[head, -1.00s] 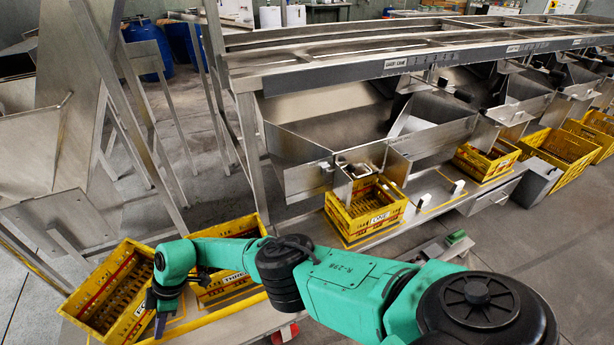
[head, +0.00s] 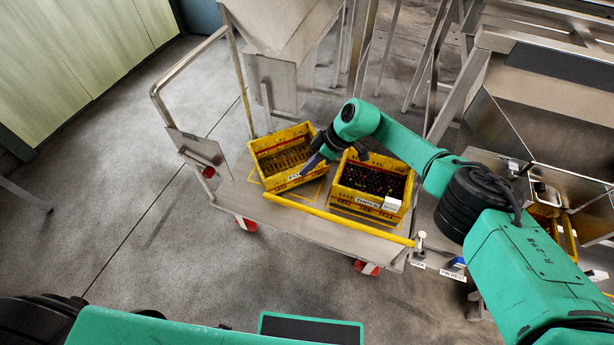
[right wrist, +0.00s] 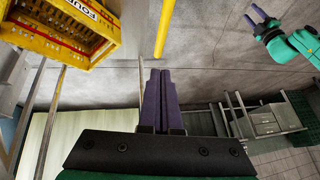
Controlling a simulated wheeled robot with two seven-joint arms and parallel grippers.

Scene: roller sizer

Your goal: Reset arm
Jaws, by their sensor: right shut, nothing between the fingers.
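My right gripper (head: 313,163) reaches in from the right in the head view, by the yellow crates on the cart. In the right wrist view its purple fingers (right wrist: 160,78) lie side by side, shut with nothing between them. My left gripper (right wrist: 259,16) shows at the top right of the right wrist view, its purple fingers spread apart and empty. The crate marked FOUR (head: 256,148) is left of the right gripper and looks empty; it also shows in the right wrist view (right wrist: 105,47). The crate marked THREE (head: 338,192), right of it, holds dark round items.
The crates stand on a flat metal cart (head: 240,190) with a yellow front bar (head: 335,219) and a left handle frame (head: 163,110). Metal machinery (head: 545,85) fills the right. Open grey floor (head: 110,150) lies to the left.

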